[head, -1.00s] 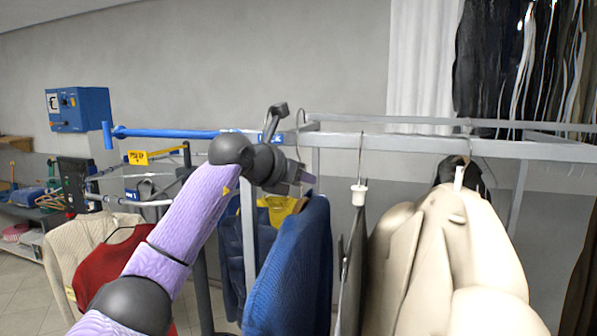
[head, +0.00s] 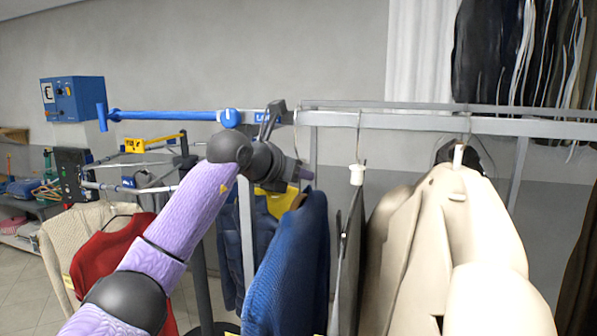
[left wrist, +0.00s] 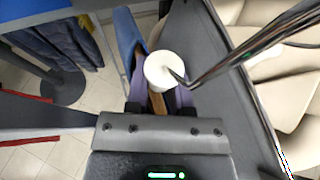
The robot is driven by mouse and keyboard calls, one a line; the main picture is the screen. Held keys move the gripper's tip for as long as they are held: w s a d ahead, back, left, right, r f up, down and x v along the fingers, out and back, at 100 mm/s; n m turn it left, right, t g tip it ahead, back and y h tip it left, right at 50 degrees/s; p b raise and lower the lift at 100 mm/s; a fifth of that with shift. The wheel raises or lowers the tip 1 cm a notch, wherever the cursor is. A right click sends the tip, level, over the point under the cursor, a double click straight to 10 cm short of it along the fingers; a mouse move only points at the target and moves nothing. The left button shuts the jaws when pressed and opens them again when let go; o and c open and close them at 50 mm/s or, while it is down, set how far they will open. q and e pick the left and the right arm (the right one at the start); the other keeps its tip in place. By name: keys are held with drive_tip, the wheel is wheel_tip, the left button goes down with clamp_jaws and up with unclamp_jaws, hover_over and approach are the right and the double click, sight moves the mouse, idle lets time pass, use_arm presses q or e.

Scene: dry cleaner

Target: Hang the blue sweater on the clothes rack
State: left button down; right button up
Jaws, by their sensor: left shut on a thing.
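The blue sweater (head: 290,262) hangs on a wooden hanger below my left gripper (head: 300,173), which is shut on the hanger. In the left wrist view, the hanger's white neck piece (left wrist: 162,70) and metal hook (left wrist: 235,58) rise from between my purple fingers (left wrist: 160,100). The sweater shows there as a blue strip (left wrist: 128,38). In the head view the hook is beside the left end of the clothes rack's grey rail (head: 400,121). I cannot tell whether the hook touches the rail or passes over it. My right gripper is out of view.
A dark flat garment (head: 347,255) and a beige jacket (head: 440,235) hang on the rack, right of the sweater. A blue-ended bar (head: 165,116) extends left. Red (head: 110,255) and cream (head: 68,250) garments hang at the left.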

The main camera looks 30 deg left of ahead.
use_arm(q)
drive_tip(key=shift+f, duration=0.2)
idle(0.6)
drive_tip(key=shift+c, duration=2.1)
unclamp_jaws()
drive_tip(key=shift+s, duration=0.2)
drive_tip(key=b+v, duration=0.4)
drive_tip(key=v, duration=0.5)
drive_tip(key=shift+s+b, duration=0.25)
drive_tip(key=shift+b, duration=0.1)
drive_tip(key=shift+a+r, duration=0.1)
drive_tip(key=s+d+b, duration=0.3)
drive_tip(key=s+b, duration=0.1)
drive_tip(key=s, duration=1.1)
drive_tip(key=shift+s+d, duration=0.3)
drive_tip(key=shift+d, duration=0.05)
